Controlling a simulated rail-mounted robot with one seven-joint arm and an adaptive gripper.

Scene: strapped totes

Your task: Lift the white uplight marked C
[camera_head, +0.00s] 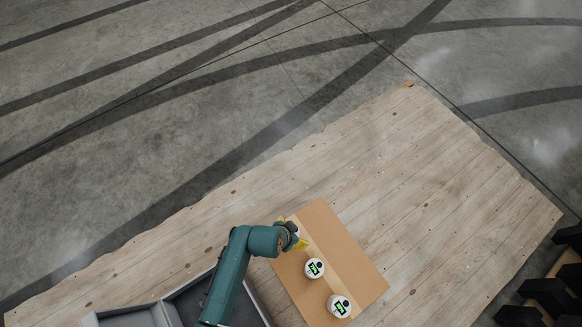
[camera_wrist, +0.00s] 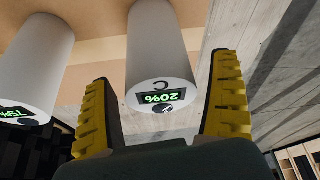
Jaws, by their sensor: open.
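The white uplight marked C (camera_wrist: 163,75) is a white cylinder in the middle of the wrist view. Its end face shows a dark label with a C and a green 20% display, upside down. My gripper (camera_wrist: 164,72) is open, its yellow-padded fingers on either side of this uplight in the picture; no contact shows. A second white uplight (camera_wrist: 35,65) with a green display, seemingly 75%, is to the left. In the head view my gripper (camera_head: 292,233) is just above the upper uplight (camera_head: 314,268), which appears to be C; the other uplight (camera_head: 339,306) is lower right.
Both uplights stand on a brown cardboard-coloured board (camera_head: 360,275) on a wooden plank surface (camera_head: 430,190). A grey compartmented tote (camera_head: 120,315) is at lower left, partly behind my arm. Black objects (camera_head: 545,292) are at the right edge. The planks at upper right are clear.

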